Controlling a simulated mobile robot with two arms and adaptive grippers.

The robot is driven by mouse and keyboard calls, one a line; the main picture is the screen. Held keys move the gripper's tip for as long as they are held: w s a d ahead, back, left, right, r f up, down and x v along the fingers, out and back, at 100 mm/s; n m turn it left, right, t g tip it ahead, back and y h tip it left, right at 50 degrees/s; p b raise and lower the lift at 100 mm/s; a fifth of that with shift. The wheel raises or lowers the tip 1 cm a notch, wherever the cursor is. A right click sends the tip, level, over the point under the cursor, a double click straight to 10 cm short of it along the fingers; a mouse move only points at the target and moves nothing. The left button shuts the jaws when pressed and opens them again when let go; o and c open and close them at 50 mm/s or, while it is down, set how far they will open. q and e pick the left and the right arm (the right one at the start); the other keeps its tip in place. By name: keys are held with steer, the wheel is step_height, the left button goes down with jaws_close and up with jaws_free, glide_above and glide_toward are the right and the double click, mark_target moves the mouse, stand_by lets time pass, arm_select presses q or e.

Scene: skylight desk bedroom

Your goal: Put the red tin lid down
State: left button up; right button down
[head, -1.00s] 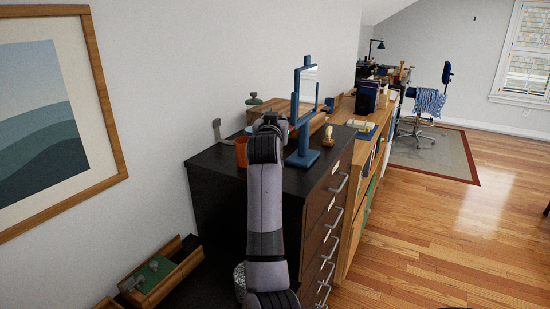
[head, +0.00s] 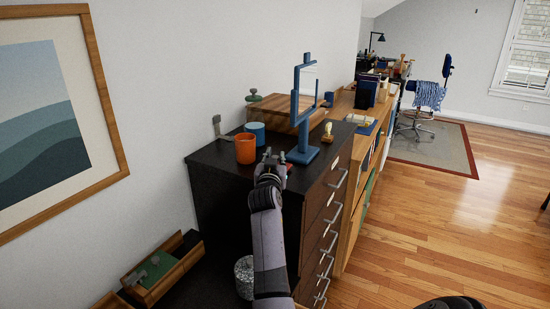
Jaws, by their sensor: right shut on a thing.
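My right gripper (head: 268,158) is over the top of the dark drawer cabinet (head: 216,158), near its front edge. It is shut on the red tin lid (head: 289,166), of which only a small red sliver shows beside the fingers, close to the base of the blue stand. The gripper and wrist hide the rest of the lid, and I cannot tell whether it touches the cabinet top. My left gripper is not in view.
The blue stand (head: 303,154) rises just right of the gripper. An orange cup (head: 245,149) and a blue tin (head: 255,128) stand to its left. A wooden box (head: 275,112) is behind, and a small yellow-handled item (head: 328,128) is right of the stand.

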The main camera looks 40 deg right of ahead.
steer(key=shift+f, duration=0.15)
steer(key=c, duration=1.4)
jaws_free()
steer(key=shift+o, duration=0.2)
steer(key=shift+r, duration=0.25)
